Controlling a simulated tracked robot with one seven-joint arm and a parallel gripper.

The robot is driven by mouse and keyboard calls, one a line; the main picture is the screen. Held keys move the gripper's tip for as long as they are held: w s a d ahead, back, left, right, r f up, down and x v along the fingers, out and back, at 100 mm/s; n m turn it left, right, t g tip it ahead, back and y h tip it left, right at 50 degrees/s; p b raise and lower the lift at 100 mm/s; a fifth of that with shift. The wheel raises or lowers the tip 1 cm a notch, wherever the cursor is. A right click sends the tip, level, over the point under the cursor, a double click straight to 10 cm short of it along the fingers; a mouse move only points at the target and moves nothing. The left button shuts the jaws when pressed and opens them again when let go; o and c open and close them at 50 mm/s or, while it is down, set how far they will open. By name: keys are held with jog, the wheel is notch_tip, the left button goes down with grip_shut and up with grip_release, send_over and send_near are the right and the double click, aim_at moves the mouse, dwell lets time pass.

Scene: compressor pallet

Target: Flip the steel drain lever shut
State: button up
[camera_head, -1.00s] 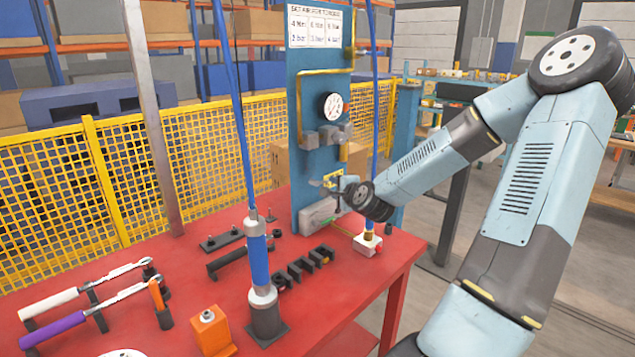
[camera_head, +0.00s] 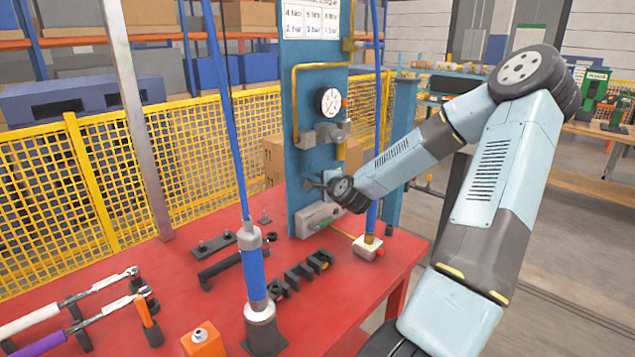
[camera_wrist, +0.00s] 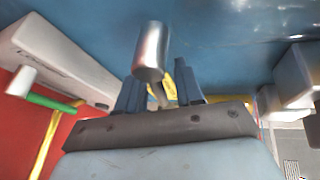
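My gripper (camera_head: 318,184) is at the lower part of the blue upright panel, just above a grey box. In the wrist view its two dark blue fingers (camera_wrist: 160,94) stand apart. A bright steel cylinder (camera_wrist: 151,52), which looks like the drain lever's handle, shows at the fingertips, with a thin stem running down between the fingers. I cannot tell whether the fingers touch it. In the head view the lever is too small and too hidden by my gripper to make out.
The grey box (camera_head: 317,219) is at the panel's (camera_head: 311,90) foot; it also shows in the wrist view (camera_wrist: 62,62), near a white-ended green rod (camera_wrist: 52,102). A gauge (camera_head: 329,102) and yellow pipe are above. A blue cylinder (camera_head: 254,275) and black blocks stand on the red table.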

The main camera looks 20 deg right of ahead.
jog(key=shift+a, duration=0.2)
jog(key=shift+c, duration=0.2)
jog(key=shift+a, duration=0.1)
grip_shut()
jog(key=shift+r+n+t+h, duration=0.3)
jog(key=shift+r+n+t, duration=0.1)
jog(key=shift+n, duration=0.5)
jog(key=shift+o, duration=0.2)
grip_release()
jog(key=shift+s, duration=0.15)
